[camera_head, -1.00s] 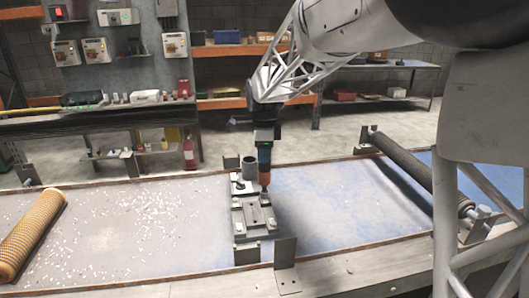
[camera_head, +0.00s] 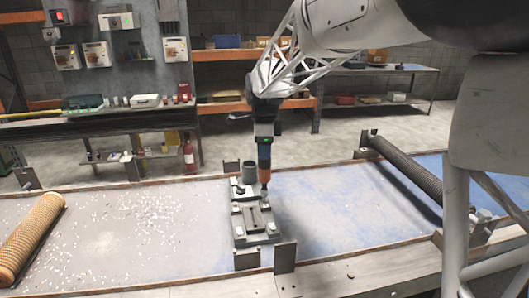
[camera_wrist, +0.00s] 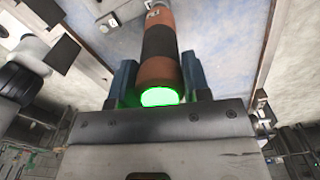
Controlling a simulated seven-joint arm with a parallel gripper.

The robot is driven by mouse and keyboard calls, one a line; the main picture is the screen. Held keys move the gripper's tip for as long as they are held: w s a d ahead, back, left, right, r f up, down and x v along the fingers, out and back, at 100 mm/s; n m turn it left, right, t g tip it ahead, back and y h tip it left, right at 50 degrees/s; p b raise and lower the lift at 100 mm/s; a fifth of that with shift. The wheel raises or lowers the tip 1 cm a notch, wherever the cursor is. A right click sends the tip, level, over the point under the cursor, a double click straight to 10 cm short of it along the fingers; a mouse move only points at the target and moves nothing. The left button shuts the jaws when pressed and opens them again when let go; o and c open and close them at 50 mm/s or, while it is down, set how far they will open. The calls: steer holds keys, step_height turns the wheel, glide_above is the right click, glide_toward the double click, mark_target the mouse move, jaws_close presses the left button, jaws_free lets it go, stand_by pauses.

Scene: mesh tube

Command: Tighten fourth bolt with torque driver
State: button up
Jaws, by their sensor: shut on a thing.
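My gripper (camera_head: 265,136) is shut on the torque driver (camera_head: 264,156), which hangs upright with its tip downward. The metal fixture (camera_head: 256,223) with bolts lies under and beside it on the blue-grey conveyor belt. The driver's lower end is at the fixture's far right corner, near a bolt. I cannot tell whether the tip touches the bolt head. In the wrist view, the orange and dark driver (camera_wrist: 160,42) sits between the blue fingers (camera_wrist: 159,82), and a green light (camera_wrist: 159,96) glows at its near end. The tip is out of clear sight there.
Upright brackets (camera_head: 285,257) stand along the belt edges. A dark roller (camera_head: 402,165) lies at right and a yellow mesh roller (camera_head: 30,235) at left. The belt between them is mostly clear.

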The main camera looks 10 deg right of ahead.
steer(key=shift+r, duration=1.7)
